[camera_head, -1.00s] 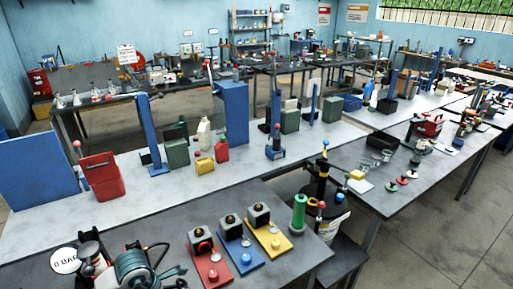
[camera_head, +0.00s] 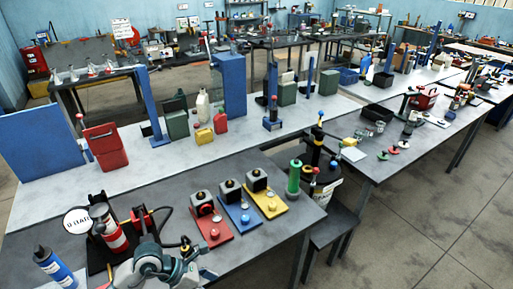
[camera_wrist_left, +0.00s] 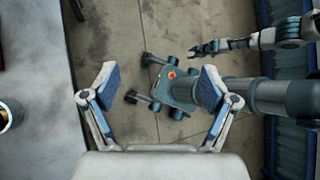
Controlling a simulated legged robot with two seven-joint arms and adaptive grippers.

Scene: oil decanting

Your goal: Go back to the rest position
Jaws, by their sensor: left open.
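My left gripper (camera_wrist_left: 158,72) shows in the left wrist view. Its two fingers are wide apart with nothing between them, and bare floor and parts of my own body lie beyond. Another arm of mine comes in at the upper right of that view, ending in my right gripper (camera_wrist_left: 196,48); its jaws are too small to judge. In the head view, grey and teal links of my arm show at the bottom left, over the near table (camera_head: 270,225); no gripper fingers can be made out there.
Red, blue and yellow plates with grey blocks (camera_head: 232,190) stand on the near table.

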